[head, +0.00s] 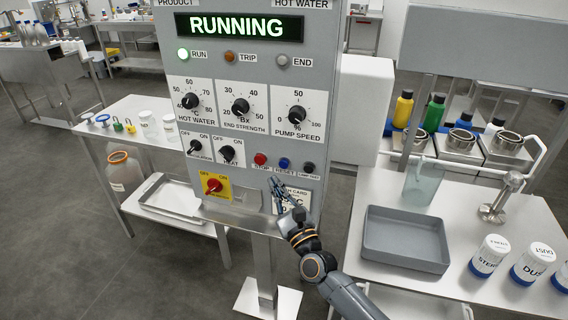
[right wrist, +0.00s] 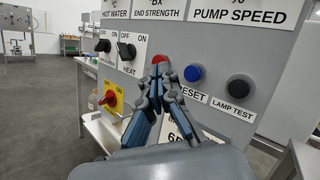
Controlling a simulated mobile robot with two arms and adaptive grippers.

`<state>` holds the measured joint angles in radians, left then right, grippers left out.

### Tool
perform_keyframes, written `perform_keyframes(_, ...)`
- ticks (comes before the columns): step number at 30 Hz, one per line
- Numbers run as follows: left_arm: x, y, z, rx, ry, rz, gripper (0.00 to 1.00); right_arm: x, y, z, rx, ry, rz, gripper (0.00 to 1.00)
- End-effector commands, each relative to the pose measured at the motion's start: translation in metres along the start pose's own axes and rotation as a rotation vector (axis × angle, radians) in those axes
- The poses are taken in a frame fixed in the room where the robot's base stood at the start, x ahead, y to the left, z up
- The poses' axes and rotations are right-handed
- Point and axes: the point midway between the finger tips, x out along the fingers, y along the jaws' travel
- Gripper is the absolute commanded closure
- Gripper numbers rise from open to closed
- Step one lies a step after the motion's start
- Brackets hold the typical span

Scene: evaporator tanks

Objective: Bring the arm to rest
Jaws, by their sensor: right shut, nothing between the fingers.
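My right arm reaches up from the bottom in the head view. Its gripper (head: 276,184) is shut and empty, just below the button row of the grey control panel (head: 338,60). In the right wrist view the closed fingertips (right wrist: 160,68) overlap the red button (right wrist: 160,59); I cannot tell whether they touch it. The blue RESET button (right wrist: 193,73) and black LAMP TEST button (right wrist: 239,87) are to the right. The display (head: 238,26) reads RUNNING and the green RUN lamp (head: 184,55) is lit. My left gripper is not in view.
A side table (head: 547,222) on the right holds a grey tray (head: 405,240), a clear beaker (head: 423,182) and white jars (head: 490,256). A left table (head: 112,108) holds small items. Open floor (head: 60,220) lies at the lower left.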

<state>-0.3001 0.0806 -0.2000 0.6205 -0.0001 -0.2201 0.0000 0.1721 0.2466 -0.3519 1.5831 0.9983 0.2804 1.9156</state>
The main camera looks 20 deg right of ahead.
Motion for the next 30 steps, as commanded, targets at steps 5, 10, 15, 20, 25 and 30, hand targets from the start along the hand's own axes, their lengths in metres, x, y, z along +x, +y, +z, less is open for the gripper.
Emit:
perform_keyframes(5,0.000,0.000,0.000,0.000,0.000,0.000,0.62,0.000,0.000,0.000,0.000,0.000,0.000,1.00)
perform_keyframes(10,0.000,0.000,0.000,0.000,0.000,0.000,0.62,0.000,0.000,0.000,0.000,0.000,0.000,1.00)
perform_keyframes(15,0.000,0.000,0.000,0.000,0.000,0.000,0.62,-0.002,0.003,0.000,-0.017,0.002,0.012,1.00)
perform_keyframes(20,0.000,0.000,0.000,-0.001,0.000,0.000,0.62,-0.026,0.038,0.004,-0.234,0.015,0.163,1.00)
perform_keyframes(25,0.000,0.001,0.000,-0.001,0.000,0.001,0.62,-0.090,0.095,0.002,-0.744,-0.001,0.489,1.00)
perform_keyframes(30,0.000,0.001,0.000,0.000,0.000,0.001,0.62,-0.175,0.121,-0.016,-1.272,-0.069,0.857,1.00)
